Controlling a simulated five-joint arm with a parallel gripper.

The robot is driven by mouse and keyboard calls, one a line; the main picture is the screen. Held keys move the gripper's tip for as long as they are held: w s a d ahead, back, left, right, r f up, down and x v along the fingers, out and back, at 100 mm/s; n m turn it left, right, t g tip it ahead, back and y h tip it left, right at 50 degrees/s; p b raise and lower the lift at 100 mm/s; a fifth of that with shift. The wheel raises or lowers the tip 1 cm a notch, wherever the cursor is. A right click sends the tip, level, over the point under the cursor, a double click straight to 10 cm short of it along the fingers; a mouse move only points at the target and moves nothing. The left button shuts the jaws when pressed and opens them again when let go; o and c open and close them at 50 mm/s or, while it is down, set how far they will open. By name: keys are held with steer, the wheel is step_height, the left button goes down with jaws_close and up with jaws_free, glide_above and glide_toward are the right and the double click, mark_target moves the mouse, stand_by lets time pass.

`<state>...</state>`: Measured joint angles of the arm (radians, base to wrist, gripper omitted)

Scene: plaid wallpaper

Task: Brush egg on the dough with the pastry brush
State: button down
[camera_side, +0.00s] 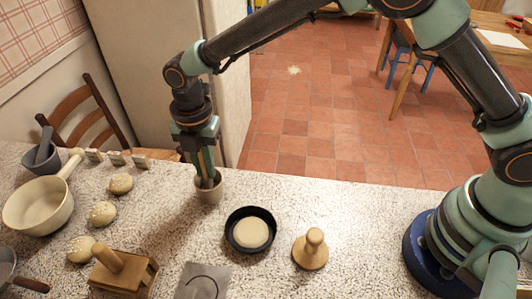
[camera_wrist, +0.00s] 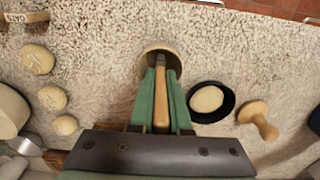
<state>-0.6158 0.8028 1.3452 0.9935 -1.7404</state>
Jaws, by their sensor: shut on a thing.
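A flat pale round of dough (camera_side: 250,233) lies in a black round pan (camera_side: 232,242), right of the cup. The dough (camera_wrist: 206,99) and pan (camera_wrist: 227,111) also show in the wrist view.
Right of the pan stands a wooden stamp (camera_side: 311,250). Several dough balls (camera_side: 103,213) and a cream saucepan (camera_side: 38,208) are at left. A wooden press (camera_side: 124,272) and a metal scraper (camera_side: 203,282) are at the front. The counter around the cup is clear.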

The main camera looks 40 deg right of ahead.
steer(key=shift+f, duration=0.65)
stand_by(1.7)
steer(key=shift+r, duration=3.6)
